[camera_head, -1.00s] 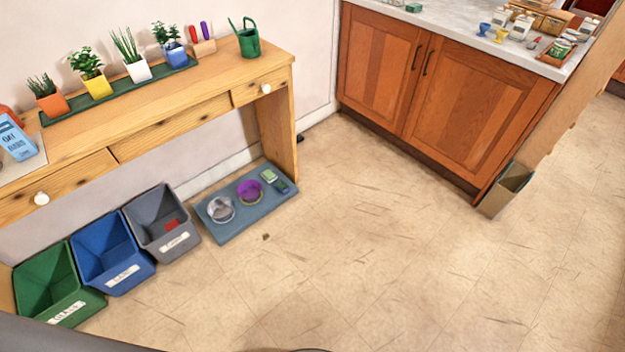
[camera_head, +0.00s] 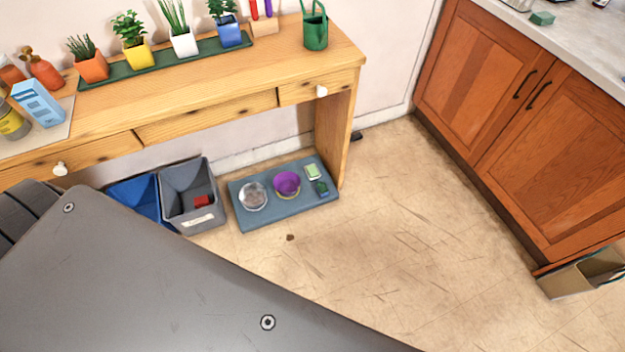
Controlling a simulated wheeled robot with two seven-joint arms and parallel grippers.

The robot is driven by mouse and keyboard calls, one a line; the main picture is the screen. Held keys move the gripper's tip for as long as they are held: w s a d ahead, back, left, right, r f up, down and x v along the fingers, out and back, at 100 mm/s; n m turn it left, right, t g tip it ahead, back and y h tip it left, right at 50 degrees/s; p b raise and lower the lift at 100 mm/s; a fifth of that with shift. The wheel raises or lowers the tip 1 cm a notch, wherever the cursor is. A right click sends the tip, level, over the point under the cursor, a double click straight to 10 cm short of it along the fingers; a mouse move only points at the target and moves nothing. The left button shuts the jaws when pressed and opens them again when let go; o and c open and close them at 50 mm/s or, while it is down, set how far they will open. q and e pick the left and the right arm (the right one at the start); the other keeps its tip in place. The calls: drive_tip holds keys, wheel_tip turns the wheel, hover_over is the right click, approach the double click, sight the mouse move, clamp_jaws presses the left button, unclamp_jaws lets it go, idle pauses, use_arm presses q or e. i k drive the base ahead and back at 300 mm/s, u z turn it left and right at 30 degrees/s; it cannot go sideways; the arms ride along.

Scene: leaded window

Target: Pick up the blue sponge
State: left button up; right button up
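I cannot make out a blue sponge in this view. A small green block (camera_head: 542,18) lies on the grey counter at the upper right; I cannot tell whether it is a sponge. A pale green item (camera_head: 313,172) and a dark green item (camera_head: 321,188) lie on the blue-grey mat (camera_head: 262,219) on the floor, too small to identify. Neither of my grippers is in view. A large dark grey part of my own body covers the lower left.
A wooden table (camera_head: 215,85) holds potted plants, a green watering can (camera_head: 315,30) and bottles. A grey bin (camera_head: 187,177) and a blue bin (camera_head: 128,190) stand below. A wooden cabinet (camera_head: 490,90) is at right, with a small box (camera_head: 570,280) beside it.

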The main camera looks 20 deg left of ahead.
sight(322, 189)
drive_tip(key=u, duration=0.6)
drive_tip(key=i, duration=0.65)
drive_tip(key=u, duration=0.8)
